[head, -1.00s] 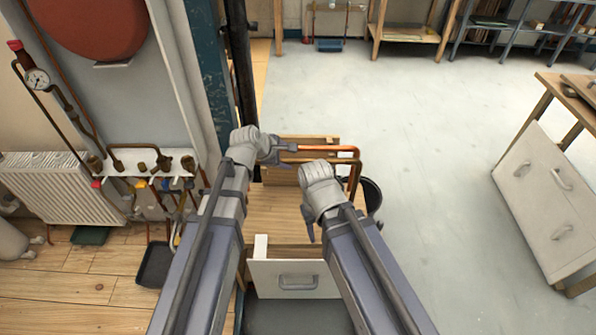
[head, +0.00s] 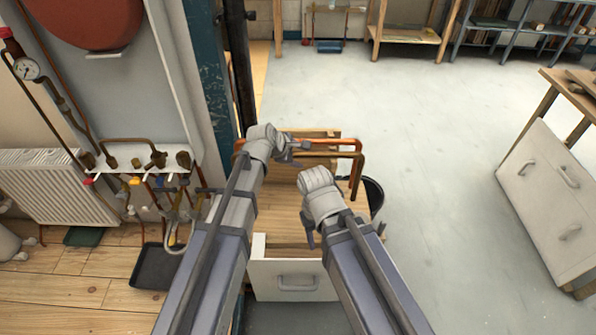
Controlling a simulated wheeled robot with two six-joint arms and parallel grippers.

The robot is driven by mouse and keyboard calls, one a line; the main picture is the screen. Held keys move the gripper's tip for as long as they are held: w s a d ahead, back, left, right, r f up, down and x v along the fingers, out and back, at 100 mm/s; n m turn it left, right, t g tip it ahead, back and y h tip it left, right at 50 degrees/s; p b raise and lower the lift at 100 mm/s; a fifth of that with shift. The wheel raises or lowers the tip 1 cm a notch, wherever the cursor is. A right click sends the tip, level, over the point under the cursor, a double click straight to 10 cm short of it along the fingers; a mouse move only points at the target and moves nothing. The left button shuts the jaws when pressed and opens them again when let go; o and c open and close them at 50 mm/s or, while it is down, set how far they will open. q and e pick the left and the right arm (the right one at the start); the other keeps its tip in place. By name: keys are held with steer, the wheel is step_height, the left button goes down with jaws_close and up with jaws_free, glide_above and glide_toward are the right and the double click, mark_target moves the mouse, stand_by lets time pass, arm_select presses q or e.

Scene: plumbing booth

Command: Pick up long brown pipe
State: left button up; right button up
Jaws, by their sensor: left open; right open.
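A brown copper pipe (head: 338,141) runs across the back of the small wooden bench (head: 280,215), with its right end bent downward. A darker brown length (head: 328,155) runs just below it; I cannot tell whether they are one pipe. An orange-brown bent piece (head: 239,147) shows left of my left wrist. My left gripper (head: 298,150) is open at the pipes, its fingers overlapping them in view; contact is unclear. My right gripper (head: 310,236) is open and empty above the bench, nearer to me and apart from the pipes. My arms hide part of the bench.
A white drawer front (head: 290,268) is at the bench's near side. A dark bucket (head: 374,194) stands right of the bench. A wall manifold with valves (head: 140,160) and a radiator (head: 45,187) are at left. A white cabinet (head: 535,185) is at right, with clear floor between.

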arm_select(q)
steer(key=shift+r, duration=0.1)
jaws_close()
stand_by(0.3)
stand_by(0.9)
